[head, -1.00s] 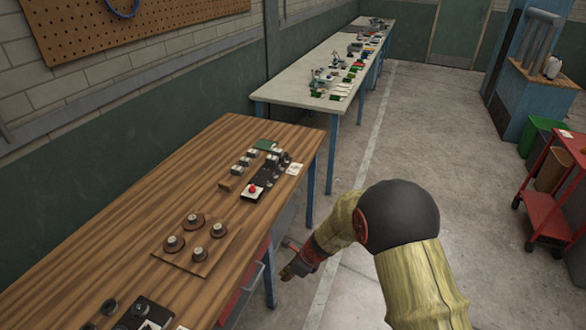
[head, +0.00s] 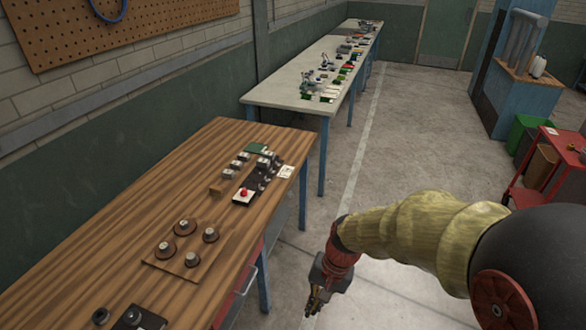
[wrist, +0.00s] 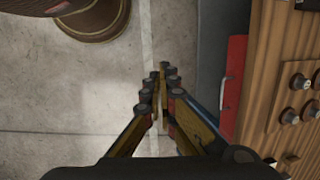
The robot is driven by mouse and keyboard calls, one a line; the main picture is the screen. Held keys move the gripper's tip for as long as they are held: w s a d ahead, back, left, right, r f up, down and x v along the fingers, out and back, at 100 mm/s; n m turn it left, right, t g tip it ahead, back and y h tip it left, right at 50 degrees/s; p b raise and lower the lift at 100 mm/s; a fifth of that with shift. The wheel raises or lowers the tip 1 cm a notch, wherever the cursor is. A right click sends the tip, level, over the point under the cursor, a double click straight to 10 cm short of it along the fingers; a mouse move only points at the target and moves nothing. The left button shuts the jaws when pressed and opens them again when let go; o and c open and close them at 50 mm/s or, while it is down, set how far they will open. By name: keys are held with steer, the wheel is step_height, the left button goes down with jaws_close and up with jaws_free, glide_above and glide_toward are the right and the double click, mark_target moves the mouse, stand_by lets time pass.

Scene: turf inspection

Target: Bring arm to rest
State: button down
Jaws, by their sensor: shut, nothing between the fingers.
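My gripper (head: 314,303) hangs at the end of my bent arm, over the concrete floor (head: 390,150) to the right of the wooden bench. Its fingers point down. In the wrist view my gripper (wrist: 162,72) is shut with its fingertips together and nothing between them. The floor lies below it, with a pale line running along it. My arm reaches in from the right edge of the head view, and a black joint covers the lower right corner.
The wooden bench (head: 120,225) holds knobs on a plate (head: 165,268) and a red button box (head: 243,195). A pale bench (head: 290,92) with small parts stands behind. A red cart (head: 545,165) and a green bin (head: 520,133) stand at right. The floor between is clear.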

steer(key=s+d+r+n+t+h, duration=0.1)
steer(key=s+d+r+t, duration=0.1)
steer(key=r, duration=0.5)
steer(key=s+d+r+n+t+h, duration=0.1)
steer(key=s+d+r+t, duration=0.1)
steer(key=s+d+r, duration=0.3)
steer(key=s+d+r+n+t, duration=0.1)
steer(key=s+d+r, duration=0.3)
steer(key=r, duration=0.5)
steer(key=d+t, duration=0.1)
steer(key=d, duration=0.1)
steer(key=shift+s+d+n+t+h, duration=0.2)
steer(key=shift+d+n+t+h, duration=0.1)
steer(key=shift+n+h, duration=0.1)
